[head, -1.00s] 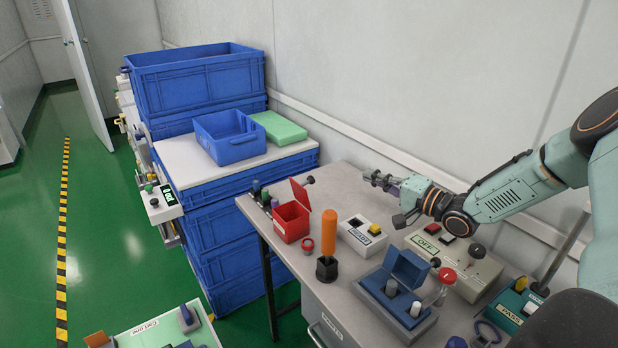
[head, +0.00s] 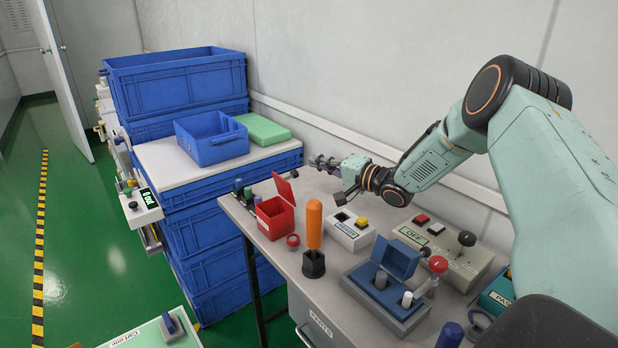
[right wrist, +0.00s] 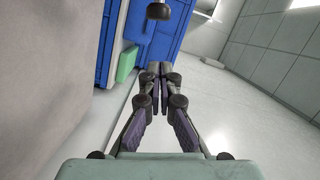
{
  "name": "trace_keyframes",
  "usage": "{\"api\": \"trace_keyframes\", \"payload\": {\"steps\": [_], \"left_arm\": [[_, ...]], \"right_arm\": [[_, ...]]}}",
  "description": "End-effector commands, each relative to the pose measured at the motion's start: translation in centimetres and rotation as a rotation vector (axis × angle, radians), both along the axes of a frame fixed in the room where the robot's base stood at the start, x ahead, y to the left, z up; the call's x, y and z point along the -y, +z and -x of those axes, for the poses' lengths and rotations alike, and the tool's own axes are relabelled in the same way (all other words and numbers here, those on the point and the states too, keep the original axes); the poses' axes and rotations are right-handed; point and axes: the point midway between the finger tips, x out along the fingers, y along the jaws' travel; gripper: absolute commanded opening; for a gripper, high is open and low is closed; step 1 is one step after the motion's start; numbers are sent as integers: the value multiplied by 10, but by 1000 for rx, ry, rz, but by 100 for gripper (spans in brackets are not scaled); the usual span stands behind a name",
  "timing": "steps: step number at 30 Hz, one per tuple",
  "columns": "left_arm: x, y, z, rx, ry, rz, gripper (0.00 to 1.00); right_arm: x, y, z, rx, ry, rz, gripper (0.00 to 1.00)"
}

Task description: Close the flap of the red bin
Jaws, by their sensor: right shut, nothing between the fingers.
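The small red bin (head: 275,219) stands near the far left corner of the grey table in the head view. Its red flap (head: 284,187) stands up, tilted, and the bin is open. My right gripper (head: 316,163) is above the table at the wall side, to the right of the flap and apart from it. Its fingers are shut and empty. The right wrist view shows the closed fingertips (right wrist: 154,70), with a dark round knob (right wrist: 158,11) beyond them. The red bin does not show there. My left gripper is not in view.
An orange-handled tool (head: 314,225) stands upright in a black holder in front of the bin. A white box with a yellow button (head: 350,230) is to its right. Blue crates (head: 175,85) and a green block (head: 263,130) are beyond the table. The wall runs close behind my right arm.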

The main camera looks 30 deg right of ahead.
Motion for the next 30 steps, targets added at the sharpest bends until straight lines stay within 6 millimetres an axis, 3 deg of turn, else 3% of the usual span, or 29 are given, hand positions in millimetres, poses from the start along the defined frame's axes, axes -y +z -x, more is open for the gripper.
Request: {"api": "trace_keyframes", "payload": {"steps": [3,9,21,30], "left_arm": [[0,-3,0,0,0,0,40],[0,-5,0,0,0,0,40],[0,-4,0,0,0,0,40],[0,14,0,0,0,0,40]], "right_arm": [[-19,-7,4,-4,3,-5,0],[-34,-10,5,-3,1,-3,0],[-36,-10,5,-2,0,1,0],[-46,-3,6,6,1,116,0]]}}
